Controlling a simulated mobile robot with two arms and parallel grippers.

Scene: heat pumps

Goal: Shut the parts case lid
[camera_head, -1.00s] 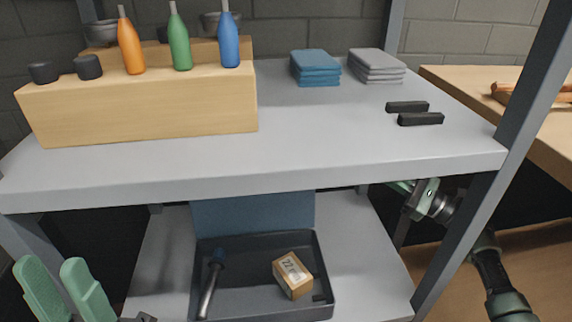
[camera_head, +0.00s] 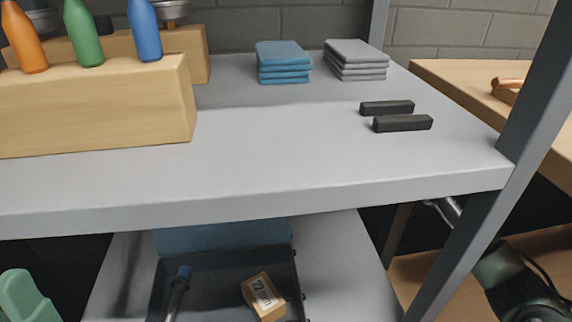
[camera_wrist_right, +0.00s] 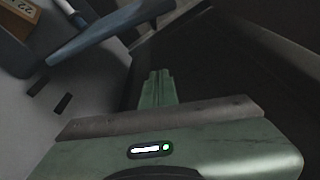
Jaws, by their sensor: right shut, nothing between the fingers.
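The parts case (camera_head: 225,262) stands open on the lower shelf, its front cut off by the frame. Its blue lid (camera_head: 222,236) stands up behind the tray, its upper part hidden by the worktop. Inside lie a dark-handled tool (camera_head: 177,290) and a box marked 22 mm (camera_head: 263,297). In the right wrist view a blue bar-like edge (camera_wrist_right: 115,32), seemingly the lid, lies beyond my right gripper (camera_wrist_right: 157,78), which is shut and empty; contact is not clear. In the head view the worktop and post hide that gripper. One finger of my left gripper (camera_head: 22,295) shows at lower left.
The worktop (camera_head: 270,160) is above the case, carrying a wooden bottle rack (camera_head: 100,108), folded cloths (camera_head: 283,62) and two black bars (camera_head: 403,123). A slanted grey post (camera_head: 490,210) stands at the right, close to my right arm. A wooden bench (camera_head: 470,85) is beyond it.

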